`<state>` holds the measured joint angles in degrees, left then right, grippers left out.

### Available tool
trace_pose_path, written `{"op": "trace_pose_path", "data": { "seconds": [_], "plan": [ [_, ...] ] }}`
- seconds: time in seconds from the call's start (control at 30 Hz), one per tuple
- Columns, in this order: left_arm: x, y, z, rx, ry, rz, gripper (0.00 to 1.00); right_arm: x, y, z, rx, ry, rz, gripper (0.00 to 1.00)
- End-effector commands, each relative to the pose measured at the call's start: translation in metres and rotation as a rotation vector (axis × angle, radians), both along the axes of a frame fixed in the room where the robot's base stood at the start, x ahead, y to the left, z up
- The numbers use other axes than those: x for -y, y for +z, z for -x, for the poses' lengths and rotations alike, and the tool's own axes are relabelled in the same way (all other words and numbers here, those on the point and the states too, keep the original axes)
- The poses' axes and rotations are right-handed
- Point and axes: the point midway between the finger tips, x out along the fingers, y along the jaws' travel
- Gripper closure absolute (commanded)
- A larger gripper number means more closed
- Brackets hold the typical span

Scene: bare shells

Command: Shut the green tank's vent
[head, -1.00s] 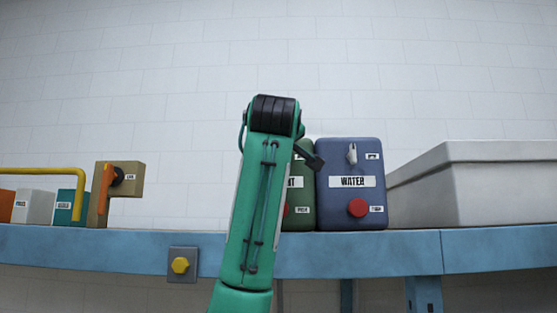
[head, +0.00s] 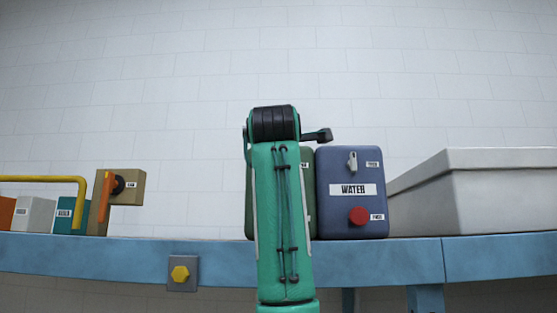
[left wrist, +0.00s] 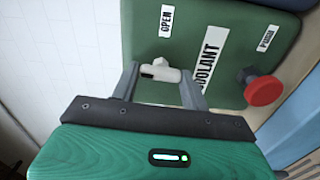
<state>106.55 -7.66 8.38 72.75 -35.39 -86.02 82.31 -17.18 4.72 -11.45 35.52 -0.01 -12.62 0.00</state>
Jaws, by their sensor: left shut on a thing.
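The green tank (left wrist: 235,40) fills much of the left wrist view. It has a partly covered label ending in "OOLANT", an "OPEN" label and a red knob (left wrist: 264,90). Its pale vent handle (left wrist: 160,72) sits beside the "OPEN" label. My left gripper (left wrist: 158,76) is shut on this handle, with one grey finger at each end of it. In the head view the green tank (head: 308,200) is mostly hidden behind my left arm, which also hides the handle. My right gripper is not in view.
The blue "WATER" tank (head: 350,215) stands right of the green tank, with its own pale handle and red knob. A grey bin (head: 500,190) is at the right. A box with an orange lever (head: 107,195) and a yellow rail (head: 45,179) are at the left, along the blue bench (head: 130,255).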

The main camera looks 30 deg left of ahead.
Motion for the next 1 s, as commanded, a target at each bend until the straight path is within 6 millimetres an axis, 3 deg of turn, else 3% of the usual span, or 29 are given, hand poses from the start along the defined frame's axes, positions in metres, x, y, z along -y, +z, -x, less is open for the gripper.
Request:
{"op": "trace_pose_path", "data": {
  "seconds": [0.7, 0.73, 0.8, 0.83, 1.0],
  "plan": [
    [-0.0004, 0.0004, 0.0005, 0.036, 0.001, 0.067, 0.77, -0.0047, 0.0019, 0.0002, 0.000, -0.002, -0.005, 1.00],
    [-0.0004, 0.0004, 0.0005, 0.035, 0.001, 0.068, 0.51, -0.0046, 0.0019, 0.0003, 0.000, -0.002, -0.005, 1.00],
    [-0.0004, 0.0004, 0.0005, 0.035, 0.000, 0.068, 0.37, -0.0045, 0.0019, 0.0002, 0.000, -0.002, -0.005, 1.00],
    [-0.0003, 0.0003, 0.0005, 0.035, 0.000, 0.068, 0.33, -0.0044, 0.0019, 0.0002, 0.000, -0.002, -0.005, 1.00],
    [-0.0003, 0.0001, 0.0004, 0.034, 0.000, 0.067, 0.33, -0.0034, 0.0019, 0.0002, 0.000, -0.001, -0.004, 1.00]
  ]
}}
